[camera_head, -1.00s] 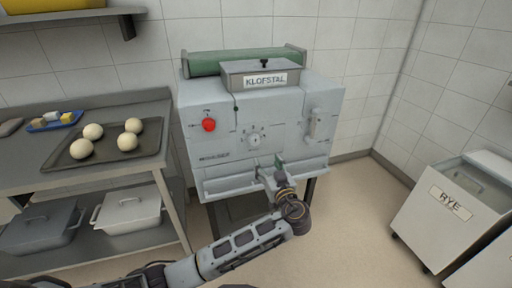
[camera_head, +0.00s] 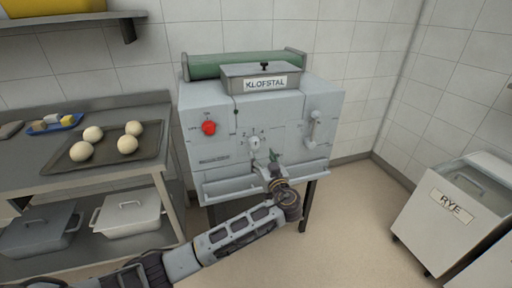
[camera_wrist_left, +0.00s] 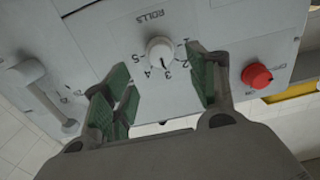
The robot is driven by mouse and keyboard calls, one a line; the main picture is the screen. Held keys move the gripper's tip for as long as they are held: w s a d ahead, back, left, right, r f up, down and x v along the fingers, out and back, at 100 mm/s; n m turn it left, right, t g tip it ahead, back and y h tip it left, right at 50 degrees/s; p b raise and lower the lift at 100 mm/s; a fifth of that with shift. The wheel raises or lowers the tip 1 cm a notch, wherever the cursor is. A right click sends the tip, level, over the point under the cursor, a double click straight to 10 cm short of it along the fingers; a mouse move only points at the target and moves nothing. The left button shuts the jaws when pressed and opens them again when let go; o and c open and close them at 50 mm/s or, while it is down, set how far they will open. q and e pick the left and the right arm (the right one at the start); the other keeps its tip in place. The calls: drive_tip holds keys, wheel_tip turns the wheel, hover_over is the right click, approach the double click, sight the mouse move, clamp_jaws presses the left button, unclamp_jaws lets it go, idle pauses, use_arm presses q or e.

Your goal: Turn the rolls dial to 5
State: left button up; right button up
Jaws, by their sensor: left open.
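The rolls dial (camera_head: 254,143) is a small white knob on the front of the grey machine. In the left wrist view the dial (camera_wrist_left: 160,50) sits under the word ROLLS, ringed by the numbers 1 to 5, and its dark mark points near 3. My left gripper (camera_head: 265,160) is just below and to the right of the dial in the head view. In the wrist view my left gripper (camera_wrist_left: 158,76) is open and empty, its green-padded fingers to either side of the dial and apart from it. My right gripper is not in view.
A red knob (camera_head: 209,128) and a grey lever (camera_head: 314,127) are on the same panel, either side of the dial. A ledge (camera_head: 232,187) juts out below.

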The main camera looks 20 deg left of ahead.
sight(256, 146)
use_arm(q)
drive_tip(key=x, duration=0.6)
drive_tip(key=shift+w+a, duration=0.2)
drive_tip(key=shift+w, duration=0.05)
drive_tip(key=shift+x, duration=0.9)
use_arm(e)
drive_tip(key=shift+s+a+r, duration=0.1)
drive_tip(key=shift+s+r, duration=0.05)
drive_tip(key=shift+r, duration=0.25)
use_arm(q)
drive_tip(key=shift+c, duration=0.6)
drive_tip(key=c, duration=0.9)
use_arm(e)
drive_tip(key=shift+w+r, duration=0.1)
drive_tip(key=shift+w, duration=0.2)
